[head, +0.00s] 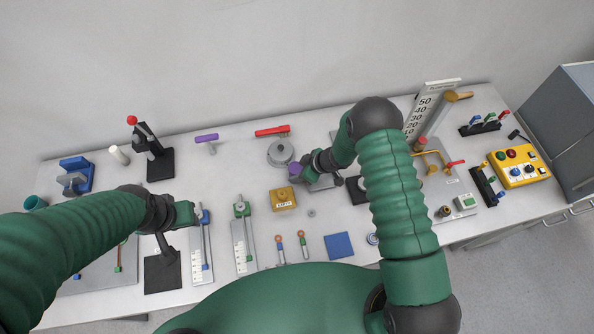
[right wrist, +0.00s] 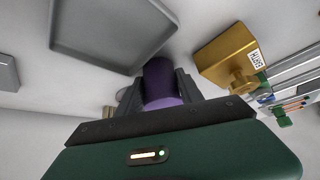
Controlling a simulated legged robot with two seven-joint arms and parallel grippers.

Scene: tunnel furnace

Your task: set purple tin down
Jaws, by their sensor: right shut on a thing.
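The purple tin (head: 295,170) is at the middle of the bench in the head view, at the tip of my right gripper (head: 304,167). In the right wrist view the purple tin (right wrist: 160,82) sits between the two dark fingers of my right gripper (right wrist: 159,88), which is shut on it. A grey tray (right wrist: 105,50) lies close beside the tin in that view. I cannot tell whether the tin's base touches anything. My left gripper (head: 186,213) is over the left part of the bench, near a blue-topped slide gauge; its jaw opening cannot be made out.
A yellow labelled box (head: 283,198) stands just left of and nearer than the tin; it also shows in the wrist view (right wrist: 227,58). A round grey weight (head: 280,152) is behind. A blue square (head: 339,245) lies in front. White bench surface (head: 240,172) is bare to the left.

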